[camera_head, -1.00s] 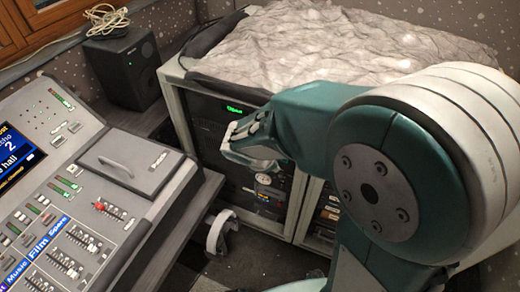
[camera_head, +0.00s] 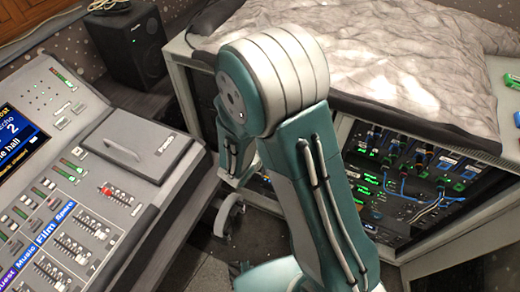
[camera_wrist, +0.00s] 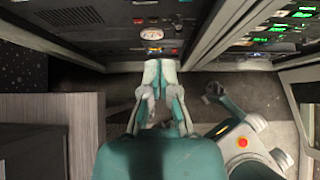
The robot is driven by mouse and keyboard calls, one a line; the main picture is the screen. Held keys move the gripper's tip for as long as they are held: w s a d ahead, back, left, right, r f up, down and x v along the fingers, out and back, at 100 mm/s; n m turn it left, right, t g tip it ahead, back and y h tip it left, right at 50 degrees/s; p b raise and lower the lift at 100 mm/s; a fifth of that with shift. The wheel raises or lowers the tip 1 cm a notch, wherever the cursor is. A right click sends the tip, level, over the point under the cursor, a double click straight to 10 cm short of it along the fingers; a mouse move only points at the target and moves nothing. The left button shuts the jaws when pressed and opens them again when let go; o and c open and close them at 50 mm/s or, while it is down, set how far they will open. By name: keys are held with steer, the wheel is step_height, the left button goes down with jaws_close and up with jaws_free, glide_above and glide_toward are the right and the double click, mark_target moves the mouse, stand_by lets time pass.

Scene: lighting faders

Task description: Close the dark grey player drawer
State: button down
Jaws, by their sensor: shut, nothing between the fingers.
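My gripper (camera_wrist: 160,68) shows in the wrist view with its two fingertips together and empty. Its tips point at the lower front of the dark equipment rack (camera_wrist: 115,48). I cannot tell whether they touch it. A round lit dial (camera_wrist: 154,33) sits on the rack face just beyond the tips. A dark grey ribbed piece (camera_wrist: 76,16) shows on the rack face to the upper left; I cannot tell whether it is the player drawer. In the head view my arm covers most of the left rack bay, so the drawer cannot be made out there.
A mixing console (camera_head: 60,215) with a flat grey lid (camera_head: 132,142) stands at left, with a black speaker (camera_head: 130,47) behind it. A grey cloth (camera_head: 380,60) covers the rack top. The right bay (camera_head: 415,175) holds lit units and cables. A pale curved object (camera_head: 229,212) is near the floor.

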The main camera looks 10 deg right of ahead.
steer(key=w+d+f, duration=0.3)
steer(key=w+d, duration=0.2)
steer(key=w, duration=0.2)
steer(key=shift+w+f, duration=0.2)
steer(key=shift+f, duration=0.05)
steer(key=w+d, duration=0.1)
steer(key=w, duration=0.1)
steer(key=w+d, duration=0.1)
steer(key=shift+w+d, duration=0.35)
steer(key=shift+w, duration=0.05)
steer(key=shift+r, duration=0.1)
